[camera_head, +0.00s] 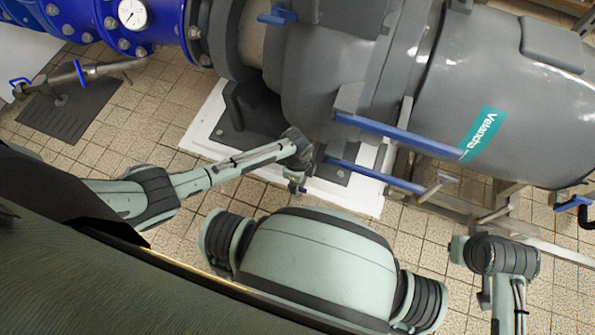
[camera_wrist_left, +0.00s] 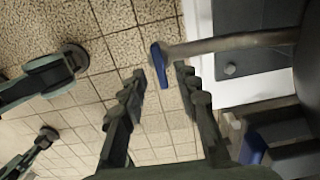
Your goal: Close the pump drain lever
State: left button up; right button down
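My left gripper (camera_head: 297,186) points down beside the base of the grey pump (camera_head: 330,75) in the head view. In the left wrist view its two fingers (camera_wrist_left: 161,78) are apart. A small blue lever (camera_wrist_left: 160,65) appears between the fingertips, at the end of a thin grey pipe (camera_wrist_left: 225,43) coming in from the right. I cannot tell whether either finger touches it. In the head view only a small blue bit (camera_head: 303,190) shows at the gripper, and the rest of that lever is hidden. My right arm is at the lower right; its gripper is out of view.
Two long blue bars (camera_head: 400,135) (camera_head: 376,176) stick out beside the pump, right of my left gripper. The pump stands on a white plinth (camera_head: 205,128). Another pipe with a blue lever (camera_head: 80,72) is at the upper left. Tiled floor (camera_head: 120,125) is open between.

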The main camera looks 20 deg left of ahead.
pick_arm(q)
notch_tip(320, 180, up, 10)
jog(key=shift+f, duration=0.15)
dwell(0.7)
